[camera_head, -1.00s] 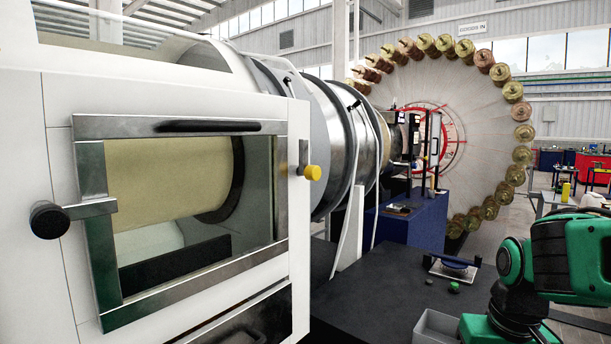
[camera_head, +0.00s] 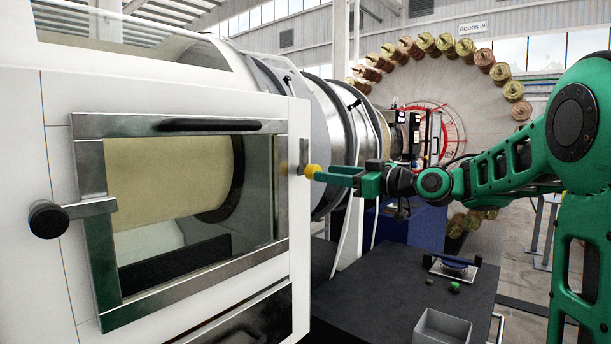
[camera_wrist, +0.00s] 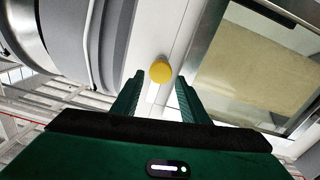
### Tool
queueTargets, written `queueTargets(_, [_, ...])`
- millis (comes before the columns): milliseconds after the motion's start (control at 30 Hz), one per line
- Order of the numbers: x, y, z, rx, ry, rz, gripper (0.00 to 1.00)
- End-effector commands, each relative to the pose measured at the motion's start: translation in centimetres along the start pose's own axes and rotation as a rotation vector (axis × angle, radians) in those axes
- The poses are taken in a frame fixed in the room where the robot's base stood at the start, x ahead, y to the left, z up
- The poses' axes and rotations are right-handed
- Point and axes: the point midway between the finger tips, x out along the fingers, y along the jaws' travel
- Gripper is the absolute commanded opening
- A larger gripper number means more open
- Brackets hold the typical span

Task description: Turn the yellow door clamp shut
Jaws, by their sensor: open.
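The yellow clamp knob (camera_head: 312,171) sits at the right edge of the door (camera_head: 180,215), on a short grey upright bar (camera_head: 303,155). My gripper (camera_head: 322,176) reaches in from the right, its fingertips close to the knob. In the wrist view the yellow knob (camera_wrist: 161,71) lies just ahead of and between the two green fingers of my gripper (camera_wrist: 158,80). The fingers are apart with nothing held. I cannot tell whether they touch the knob. The door window is framed in metal and lies flat in the white housing.
A black ball handle (camera_head: 48,219) sticks out at the door's left. A metal drum (camera_head: 340,130) is behind the clamp. A dark table (camera_head: 400,295) below holds a grey bin (camera_head: 441,328) and a blue-handled item (camera_head: 455,266). The spool carousel (camera_head: 470,50) stands behind.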

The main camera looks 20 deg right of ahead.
Motion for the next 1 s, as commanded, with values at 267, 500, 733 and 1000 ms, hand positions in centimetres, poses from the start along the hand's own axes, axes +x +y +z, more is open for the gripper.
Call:
queueTargets(267, [4.8,-0.1,0.1,0.001,-0.001,-0.002,0.4])
queueTargets(500, [8.1,0.0,0.1,0.001,-0.002,0.001,0.4])
queueTargets(733, [9.3,0.1,0.0,0.001,-0.002,0.002,0.4])
queueTargets(1000, [9.3,0.1,0.1,0.001,-0.003,0.003,0.35])
